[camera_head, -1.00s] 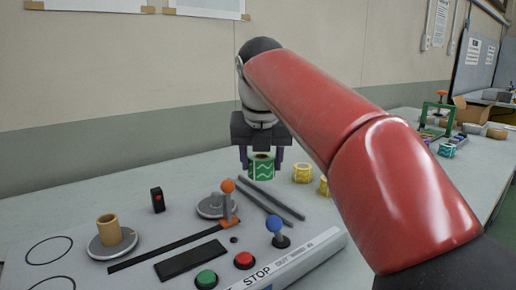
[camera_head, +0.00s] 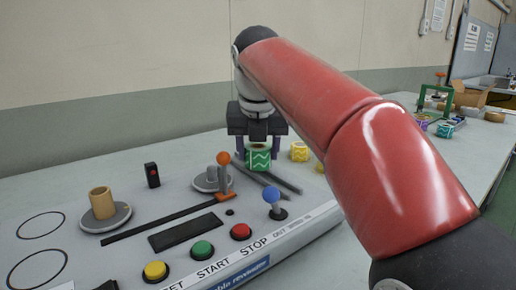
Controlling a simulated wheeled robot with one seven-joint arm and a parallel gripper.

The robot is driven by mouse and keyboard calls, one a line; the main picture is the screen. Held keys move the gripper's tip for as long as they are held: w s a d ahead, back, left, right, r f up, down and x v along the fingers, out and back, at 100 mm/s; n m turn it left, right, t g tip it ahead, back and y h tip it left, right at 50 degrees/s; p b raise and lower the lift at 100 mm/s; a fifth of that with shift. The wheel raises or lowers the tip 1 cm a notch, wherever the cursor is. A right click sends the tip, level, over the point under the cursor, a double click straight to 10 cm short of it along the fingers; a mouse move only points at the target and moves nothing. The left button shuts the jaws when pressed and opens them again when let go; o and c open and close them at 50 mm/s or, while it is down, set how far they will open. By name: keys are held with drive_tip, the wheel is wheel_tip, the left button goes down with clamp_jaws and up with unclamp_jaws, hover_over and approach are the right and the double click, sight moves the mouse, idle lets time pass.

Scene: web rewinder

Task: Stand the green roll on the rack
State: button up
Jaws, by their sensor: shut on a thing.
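The green roll (camera_head: 258,159), with a pale zigzag on its side and a brown core, is upright between the fingers of my gripper (camera_head: 259,148). My gripper points down and is shut on it. The rack appears to be the pair of dark parallel rails (camera_head: 283,184) on the machine's top. The roll is over the far part of these rails and hides some of them. I cannot tell whether it touches them.
Yellow rolls (camera_head: 299,151) stand just right of the green roll. An orange-knobbed lever (camera_head: 224,160) by a grey spindle disc (camera_head: 206,182) is close on the left. A blue-knobbed lever (camera_head: 271,196) stands in front. A brown core (camera_head: 102,203) sits on another disc at left.

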drive_tip(key=shift+f+b, duration=0.35)
drive_tip(key=shift+f, duration=0.2)
drive_tip(key=o, duration=1.2)
drive_tip(key=shift+r, duration=0.1)
